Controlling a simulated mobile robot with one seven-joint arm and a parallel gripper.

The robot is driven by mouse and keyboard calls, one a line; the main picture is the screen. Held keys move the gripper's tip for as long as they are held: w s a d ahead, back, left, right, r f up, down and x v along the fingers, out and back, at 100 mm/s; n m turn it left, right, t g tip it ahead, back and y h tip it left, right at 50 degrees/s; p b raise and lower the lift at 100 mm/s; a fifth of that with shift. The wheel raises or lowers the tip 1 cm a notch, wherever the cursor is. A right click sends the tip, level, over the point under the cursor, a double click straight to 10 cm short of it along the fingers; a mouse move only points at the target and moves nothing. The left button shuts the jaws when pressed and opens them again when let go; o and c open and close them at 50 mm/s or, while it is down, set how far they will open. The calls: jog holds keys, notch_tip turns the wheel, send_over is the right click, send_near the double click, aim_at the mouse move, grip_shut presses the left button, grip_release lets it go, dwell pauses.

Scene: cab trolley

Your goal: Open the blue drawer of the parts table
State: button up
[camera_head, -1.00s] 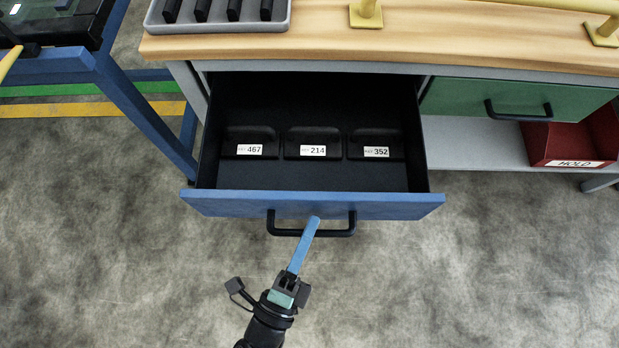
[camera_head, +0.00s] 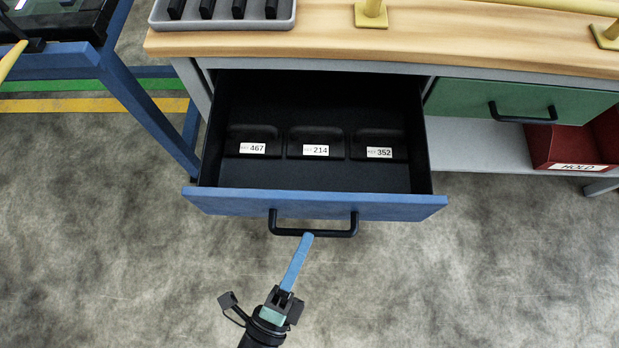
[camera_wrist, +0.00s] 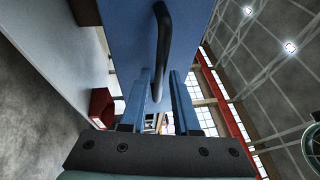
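The blue drawer (camera_head: 315,205) of the parts table stands pulled out, with its dark interior showing. Its black bar handle (camera_head: 314,231) is on the blue front, and both also show in the wrist view, as the drawer front (camera_wrist: 128,35) and the handle (camera_wrist: 163,50). My gripper (camera_head: 307,237) is just in front of the handle, below it in the head view. In the wrist view its two blue fingers (camera_wrist: 160,74) are apart with nothing gripped. The handle shows in line with the gap between them. Whether a fingertip touches the handle is unclear.
Three labelled bins, 467, 214 (camera_head: 315,142) and 352, sit in the drawer. A green drawer (camera_head: 520,98) is shut at right, above a red HOLD bin (camera_head: 575,150). A grey tray (camera_head: 222,23) is on the worktop (camera_head: 330,45). A blue trolley frame (camera_head: 145,110) stands at left. The front floor is clear.

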jog(key=v, duration=1)
jog(key=shift+b, duration=0.3)
